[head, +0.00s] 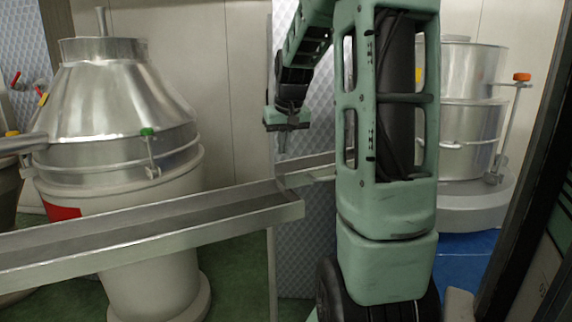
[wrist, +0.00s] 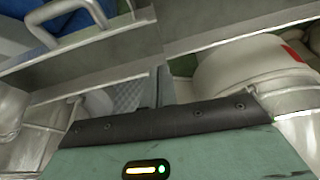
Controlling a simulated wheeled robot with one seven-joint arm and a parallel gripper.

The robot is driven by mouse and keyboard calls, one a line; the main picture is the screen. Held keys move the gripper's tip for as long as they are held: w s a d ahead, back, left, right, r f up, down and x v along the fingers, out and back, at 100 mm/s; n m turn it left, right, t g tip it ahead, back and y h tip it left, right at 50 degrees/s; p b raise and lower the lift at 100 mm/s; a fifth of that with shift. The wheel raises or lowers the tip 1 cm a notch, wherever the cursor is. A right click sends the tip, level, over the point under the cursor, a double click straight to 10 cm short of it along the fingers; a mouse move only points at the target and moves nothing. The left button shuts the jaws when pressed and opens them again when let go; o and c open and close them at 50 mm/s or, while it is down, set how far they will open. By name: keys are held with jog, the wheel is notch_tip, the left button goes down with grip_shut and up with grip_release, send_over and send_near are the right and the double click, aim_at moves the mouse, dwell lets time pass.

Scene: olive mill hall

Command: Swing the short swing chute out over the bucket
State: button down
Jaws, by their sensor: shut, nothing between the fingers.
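A long metal trough (head: 150,232) runs from the left edge to the middle of the head view. Beyond its right end, a shorter metal channel (head: 308,162), seemingly the short swing chute, runs right and passes behind my arm, which hides its far end. In the wrist view a metal channel (wrist: 85,70) at upper left meets another channel (wrist: 240,38) at upper right near the centre; which is the swing chute I cannot tell. My gripper (head: 287,125) is shut and empty, apparently above the short channel. I cannot make out a bucket.
A conical steel vessel on a white base (head: 110,110) stands at left, and a stacked steel vessel (head: 472,130) at right. A dark post (head: 528,150) slants at the right edge. A metal loop handle (wrist: 65,25) shows at upper left in the wrist view.

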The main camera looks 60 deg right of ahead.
aim_at(286, 187)
jog(key=p+x, duration=0.1)
jog(key=x, duration=0.4)
jog(key=shift+f+p, duration=0.25)
jog(key=shift+p, duration=0.1)
jog(key=shift+s+a+f+p, duration=0.1)
jog(key=shift+s+p, duration=0.1)
jog(key=shift+p, duration=0.2)
jog(key=shift+s+a+p, duration=0.55)
jog(key=shift+s+a, duration=0.25)
jog(key=shift+s, duration=0.15)
jog(key=shift+s+a+f, duration=0.15)
jog(key=shift+s+a, duration=0.1)
jog(key=shift+s, duration=0.1)
jog(key=shift+a, duration=0.1)
